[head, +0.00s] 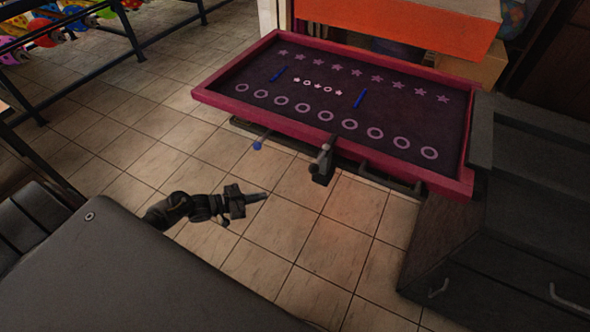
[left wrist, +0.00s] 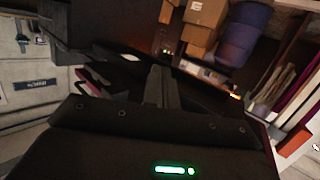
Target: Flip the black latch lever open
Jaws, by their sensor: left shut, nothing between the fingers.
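A black latch lever (head: 322,165) with grey rounded ends is at the front edge of the pink-framed printing table (head: 262,119). My left gripper (head: 264,196) is in the head view over the tiled floor, to the left of and nearer than the lever, apart from it. Its fingers are shut with nothing between them and point right. The shut fingers also show in the left wrist view (left wrist: 160,88). I cannot tell the lever for sure in the left wrist view. My right gripper is in neither view.
A dark cabinet (head: 470,250) stands at the right. An orange panel (head: 400,22) is behind the table. Cardboard boxes (left wrist: 205,14) show in the left wrist view.

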